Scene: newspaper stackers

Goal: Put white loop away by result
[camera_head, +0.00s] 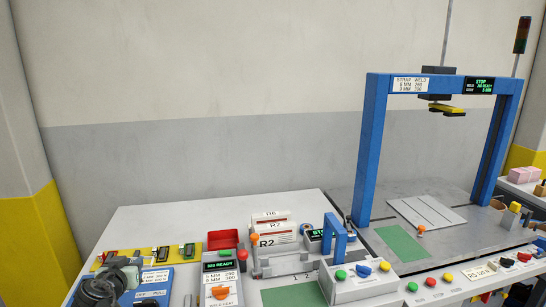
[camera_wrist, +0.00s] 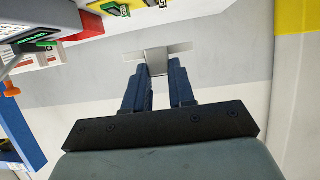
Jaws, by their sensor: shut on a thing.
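My gripper (camera_wrist: 160,68) shows in the wrist view with its two blue fingers close together. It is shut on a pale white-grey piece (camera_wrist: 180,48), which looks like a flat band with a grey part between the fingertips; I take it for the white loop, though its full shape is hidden. In the head view a dark part of my arm is at the lower left, beside a blue panel (camera_head: 157,292) with a white label. The fingertips and the held piece cannot be made out there.
A yellow strip (camera_head: 127,259) with several small gauges lies behind the blue panel. Right of it are a red bin (camera_head: 222,240), a unit with a green display (camera_head: 218,266), white boxes marked R2 and R6 (camera_head: 270,228), a small blue arch (camera_head: 335,237) and a tall blue strap-weld frame (camera_head: 372,150).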

